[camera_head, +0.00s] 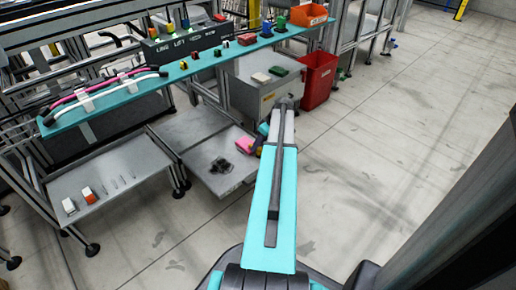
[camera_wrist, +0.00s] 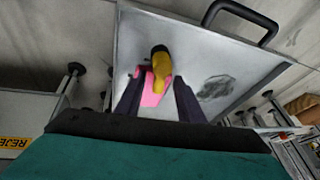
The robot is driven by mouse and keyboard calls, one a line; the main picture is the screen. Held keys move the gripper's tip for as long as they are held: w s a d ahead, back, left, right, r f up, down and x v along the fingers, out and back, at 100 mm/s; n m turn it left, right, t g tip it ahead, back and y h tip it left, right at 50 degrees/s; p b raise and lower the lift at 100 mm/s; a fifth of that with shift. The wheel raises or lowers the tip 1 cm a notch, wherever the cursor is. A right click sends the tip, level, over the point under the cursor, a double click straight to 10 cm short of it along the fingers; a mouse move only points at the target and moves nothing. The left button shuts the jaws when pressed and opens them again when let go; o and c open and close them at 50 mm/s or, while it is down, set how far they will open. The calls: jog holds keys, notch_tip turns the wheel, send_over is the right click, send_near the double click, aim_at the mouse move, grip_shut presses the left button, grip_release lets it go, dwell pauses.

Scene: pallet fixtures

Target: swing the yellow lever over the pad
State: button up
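The yellow lever (camera_wrist: 160,70), with a dark end, shows in the wrist view above a light grey plate (camera_wrist: 200,50). The pink pad (camera_wrist: 149,92) lies on the plate, partly behind the lever. My gripper (camera_wrist: 157,88) is open, its two dark fingers apart on either side of the lever and pad in the picture. I cannot tell whether a finger touches the lever. In the head view the pink pad (camera_head: 238,150) is on the low grey plate (camera_head: 205,137), beside the end of my arm. The lever is not clear there.
A dark patch (camera_wrist: 215,88) lies on the plate, and a black handle (camera_wrist: 243,18) stands at its edge. In the head view a teal shelf (camera_head: 185,68) with cables and blocks runs behind. A red bin (camera_head: 318,80) stands behind my arm. Floor at right is clear.

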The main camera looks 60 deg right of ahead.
jog(key=shift+w+f, duration=0.2)
jog(key=shift+f, duration=0.3)
grip_shut()
jog(key=shift+s+r+m+p, duration=0.15)
jog(key=shift+m+p, duration=0.35)
jog(key=shift+p, duration=0.55)
jog(key=shift+h+p, duration=0.3)
jog(key=shift+h, duration=0.1)
jog(key=shift+d+m+p, duration=0.1)
jog(key=shift+m+p, duration=0.2)
jog(key=shift+m, duration=0.2)
